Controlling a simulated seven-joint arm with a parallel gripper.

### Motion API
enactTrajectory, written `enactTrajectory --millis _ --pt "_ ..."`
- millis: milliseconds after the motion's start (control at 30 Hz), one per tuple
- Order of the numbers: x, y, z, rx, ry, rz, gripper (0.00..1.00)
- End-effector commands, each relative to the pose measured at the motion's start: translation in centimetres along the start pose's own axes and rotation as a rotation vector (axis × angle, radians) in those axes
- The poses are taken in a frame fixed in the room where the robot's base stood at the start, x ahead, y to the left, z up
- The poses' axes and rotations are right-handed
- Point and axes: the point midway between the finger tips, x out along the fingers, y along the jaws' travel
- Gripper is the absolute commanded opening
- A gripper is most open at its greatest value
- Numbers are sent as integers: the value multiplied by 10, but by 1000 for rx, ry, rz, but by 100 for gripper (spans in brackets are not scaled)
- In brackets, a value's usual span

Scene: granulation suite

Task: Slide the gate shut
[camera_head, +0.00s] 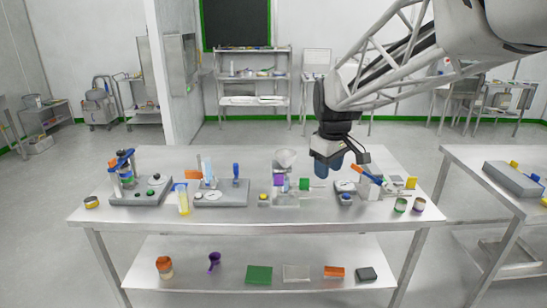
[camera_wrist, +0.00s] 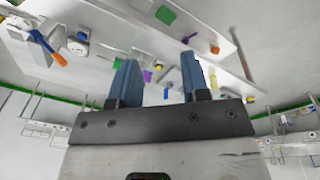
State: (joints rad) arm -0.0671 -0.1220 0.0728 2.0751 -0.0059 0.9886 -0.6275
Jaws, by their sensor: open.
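A hopper station stands at the middle of the table. It has a pale funnel (camera_head: 286,158) on top, a purple block (camera_head: 279,180) below it and a green part (camera_head: 304,184) on its right side. A thin pale piece (camera_head: 318,184) sticks out to the right of the green part; it looks like the gate, but it is too small to be sure. My gripper (camera_head: 326,172) hangs above the station's right side, open and empty. In the wrist view my two blue fingers (camera_wrist: 160,66) are spread apart, with the purple block (camera_wrist: 147,76) seen between them.
A balance-like unit (camera_head: 345,187) with a blue-and-orange tool (camera_head: 370,175) stands close on the right. A grey station (camera_head: 221,193) and a yellow cylinder (camera_head: 183,200) stand to the left. The table's front strip is mostly clear.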

Motion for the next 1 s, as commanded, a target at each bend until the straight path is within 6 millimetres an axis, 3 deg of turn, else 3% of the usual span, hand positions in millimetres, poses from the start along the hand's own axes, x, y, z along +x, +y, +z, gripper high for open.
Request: enactTrajectory --millis 533,1000 --pt "47 56 -117 -300 -29 -35 43" --pt "108 93 -212 -556 -47 -69 43"
